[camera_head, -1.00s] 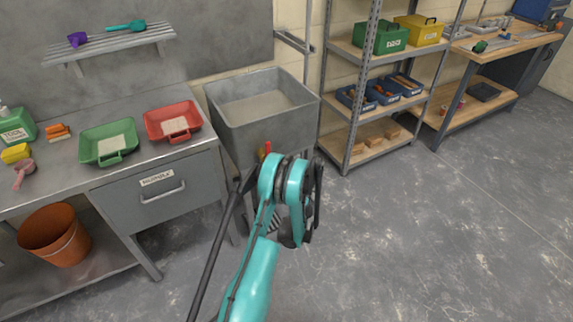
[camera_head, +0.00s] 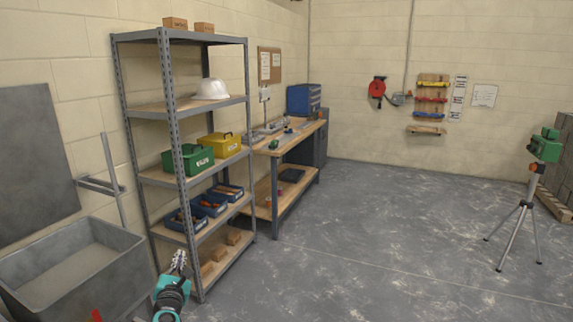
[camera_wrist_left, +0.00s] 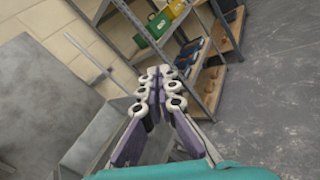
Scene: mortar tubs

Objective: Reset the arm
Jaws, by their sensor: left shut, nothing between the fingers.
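My left gripper (camera_head: 179,262) is at the bottom of the head view, in front of the lower part of the metal shelf rack and to the right of the grey sink. Its teal wrist shows just below the fingers. In the left wrist view the left gripper (camera_wrist_left: 165,75) has its fingertips together with nothing between them. It points toward the shelf rack and touches nothing that I can see. My right gripper is in neither current view.
A grey sink (camera_head: 75,262) stands at the lower left. The shelf rack (camera_head: 205,105) holds green and yellow boxes and blue bins. A workbench (camera_head: 292,135) stands behind it. A green tripod device (camera_head: 545,146) stands at right. The middle floor is clear.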

